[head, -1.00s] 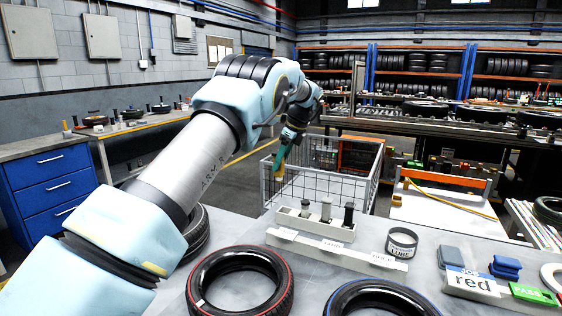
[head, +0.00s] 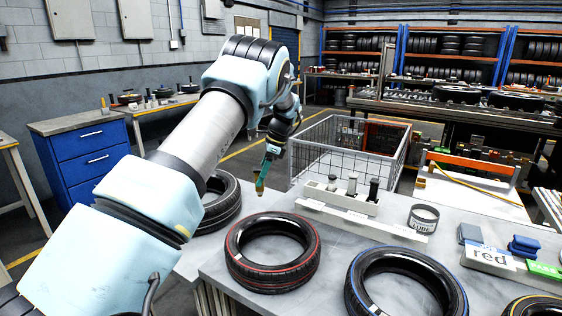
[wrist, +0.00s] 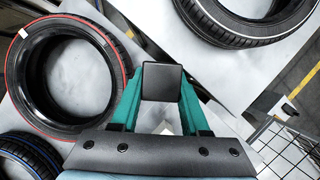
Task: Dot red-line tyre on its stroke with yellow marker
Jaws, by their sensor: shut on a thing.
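The red-line tyre (head: 252,277) lies flat on the grey table, left of the blue-line tyre. In the wrist view the red-line tyre (wrist: 32,100) is at the left, with a short white stroke (wrist: 22,33) across its red line near the top. My gripper (head: 268,162) is shut on a marker (head: 261,187), which points down with a yellowish tip. In the head view it hangs above and behind the red-line tyre, clear of it. In the wrist view the marker's dark square end (wrist: 162,82) sits between the teal fingers; its tip is hidden.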

